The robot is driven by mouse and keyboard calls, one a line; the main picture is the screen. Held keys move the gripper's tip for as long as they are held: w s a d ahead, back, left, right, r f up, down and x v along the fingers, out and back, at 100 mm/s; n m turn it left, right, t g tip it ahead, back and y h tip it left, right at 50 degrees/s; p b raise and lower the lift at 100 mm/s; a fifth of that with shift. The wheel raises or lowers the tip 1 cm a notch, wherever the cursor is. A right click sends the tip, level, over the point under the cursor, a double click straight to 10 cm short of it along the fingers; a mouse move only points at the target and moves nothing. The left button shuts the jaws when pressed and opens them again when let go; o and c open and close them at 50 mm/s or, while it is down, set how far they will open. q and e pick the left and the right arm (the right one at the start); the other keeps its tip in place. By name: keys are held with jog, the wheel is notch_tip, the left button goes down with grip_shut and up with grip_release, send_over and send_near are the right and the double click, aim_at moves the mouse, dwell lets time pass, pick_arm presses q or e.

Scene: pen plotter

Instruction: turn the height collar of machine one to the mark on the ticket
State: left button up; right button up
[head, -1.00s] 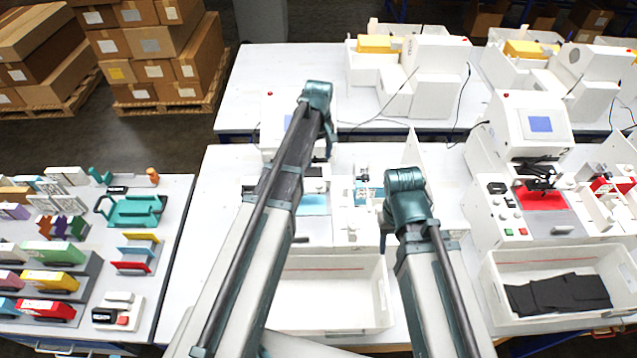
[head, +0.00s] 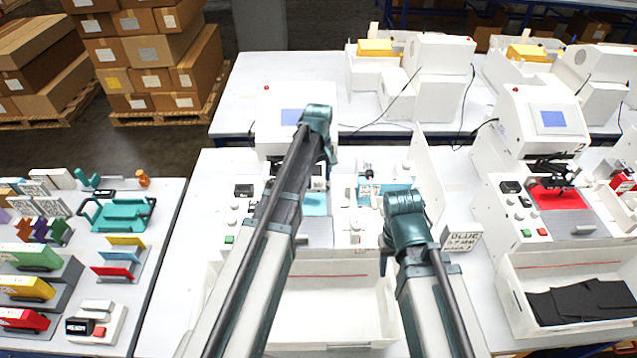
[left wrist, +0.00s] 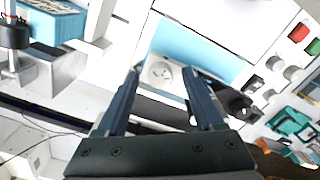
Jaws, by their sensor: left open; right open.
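Machine one (head: 268,118), white with a blue screen, stands behind my left arm in the head view. My left gripper (left wrist: 162,76) is open and empty in the left wrist view. A white ticket (head: 461,241) reads "BLUE" with a blurred "MM" line below. My right gripper (head: 385,242) is open, mostly hidden beside its wrist.
A white tray (head: 385,310) lies in front of machine one. A second machine (head: 510,115) with a red bed stands at the right. A side table (head: 140,250) at the left holds coloured parts and a teal holder (head: 118,214). A thin white panel (head: 428,165) stands upright near my right arm.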

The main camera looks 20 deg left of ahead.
pick_arm(q)
grip_shut()
dwell(0.3)
jog(key=shift+m, duration=0.3)
jog(key=m, duration=0.5)
jog(key=shift+m, duration=0.3)
jog(key=m, duration=0.5)
jog(key=shift+m, duration=0.3)
dwell(0.3)
